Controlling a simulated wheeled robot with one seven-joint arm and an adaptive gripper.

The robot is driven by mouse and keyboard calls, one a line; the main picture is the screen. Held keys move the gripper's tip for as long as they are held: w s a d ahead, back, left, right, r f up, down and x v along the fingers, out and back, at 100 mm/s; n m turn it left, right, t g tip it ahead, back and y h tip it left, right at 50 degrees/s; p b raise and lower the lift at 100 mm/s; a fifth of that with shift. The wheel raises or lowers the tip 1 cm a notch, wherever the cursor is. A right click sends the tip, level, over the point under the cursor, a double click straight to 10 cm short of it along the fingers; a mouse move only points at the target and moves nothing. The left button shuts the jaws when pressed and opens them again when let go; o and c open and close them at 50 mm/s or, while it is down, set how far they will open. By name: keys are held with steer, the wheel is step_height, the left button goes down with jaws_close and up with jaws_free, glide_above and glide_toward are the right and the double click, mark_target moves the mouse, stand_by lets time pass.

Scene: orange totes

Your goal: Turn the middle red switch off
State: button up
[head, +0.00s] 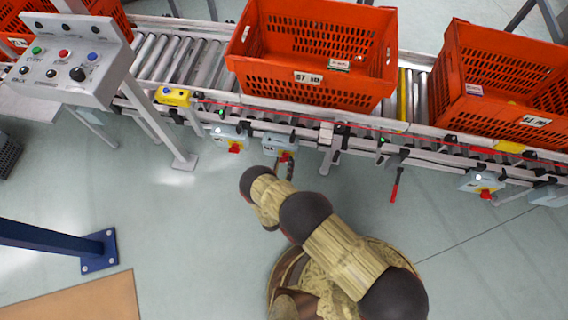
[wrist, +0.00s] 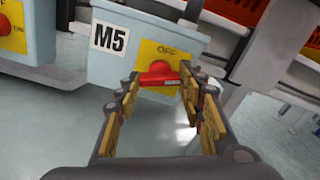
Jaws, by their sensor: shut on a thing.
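The middle red switch (head: 283,157) is on a small grey-blue box under the conveyor's front edge; in the wrist view the box (wrist: 120,60) is labelled M5. There the red handle (wrist: 158,75) lies roughly sideways on a yellow plate (wrist: 168,53), with OFF printed above it. My gripper (wrist: 160,80) has its fingers on either side of the handle and is shut on it; in the head view my gripper (head: 287,167) reaches the box from below. The fingertips hide the handle's ends and part of the plate.
Another red switch (head: 234,148) is on a box to the left, and one (head: 486,194) far right. Orange totes (head: 300,83) stand on the conveyor (head: 190,60). A grey button panel (head: 70,55) stands upper left. A red-handled lever (head: 396,187) hangs right of my gripper. The floor in front is clear.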

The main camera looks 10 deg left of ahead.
steer(key=n, duration=1.3)
steer(key=shift+n, duration=0.4)
steer(key=o, duration=1.2)
steer(key=s, duration=1.2)
steer(key=shift+d, duration=0.15)
